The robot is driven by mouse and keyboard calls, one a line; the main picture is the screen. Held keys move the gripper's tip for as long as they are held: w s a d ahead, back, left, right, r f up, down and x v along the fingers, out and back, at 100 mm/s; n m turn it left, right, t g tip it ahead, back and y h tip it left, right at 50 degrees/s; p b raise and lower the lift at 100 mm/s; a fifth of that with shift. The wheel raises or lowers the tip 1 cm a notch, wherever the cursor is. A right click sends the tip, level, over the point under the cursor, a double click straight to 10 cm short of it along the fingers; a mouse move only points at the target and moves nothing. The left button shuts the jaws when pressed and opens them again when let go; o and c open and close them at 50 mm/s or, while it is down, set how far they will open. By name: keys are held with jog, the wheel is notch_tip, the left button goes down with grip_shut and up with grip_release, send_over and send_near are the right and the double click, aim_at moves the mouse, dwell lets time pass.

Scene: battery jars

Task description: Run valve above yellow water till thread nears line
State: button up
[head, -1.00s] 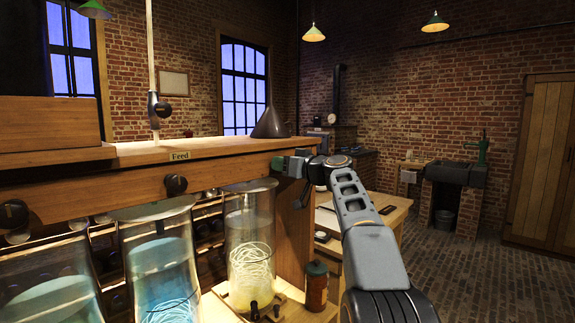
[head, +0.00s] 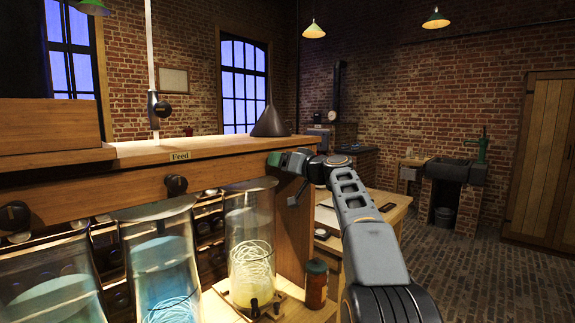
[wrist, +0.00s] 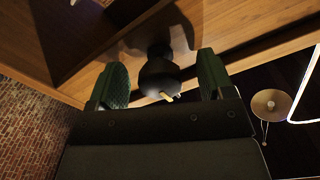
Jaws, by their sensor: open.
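The jar of yellow water (head: 252,255) stands right of the blue jars in the head view, with pale coiled thread (head: 255,262) inside and yellow liquid low down. A mark line on its glass cannot be made out. My gripper (head: 285,160) is at the wooden feed beam, above and slightly right of this jar. In the wrist view, my open gripper (wrist: 163,80) has its green fingers on either side of a dark round valve knob (wrist: 158,76), with gaps on both sides. That valve is hidden behind my gripper in the head view.
Two more dark valve knobs (head: 176,186) sit along the beam (head: 100,196) to the left, above blue jars (head: 165,275). A grey funnel (head: 270,122) stands on the beam's top. A desk (head: 385,212) is behind my arm.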

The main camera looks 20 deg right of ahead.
jog(key=b+v, duration=0.3)
jog(key=v, duration=0.2)
dwell(0.3)
dwell(0.4)
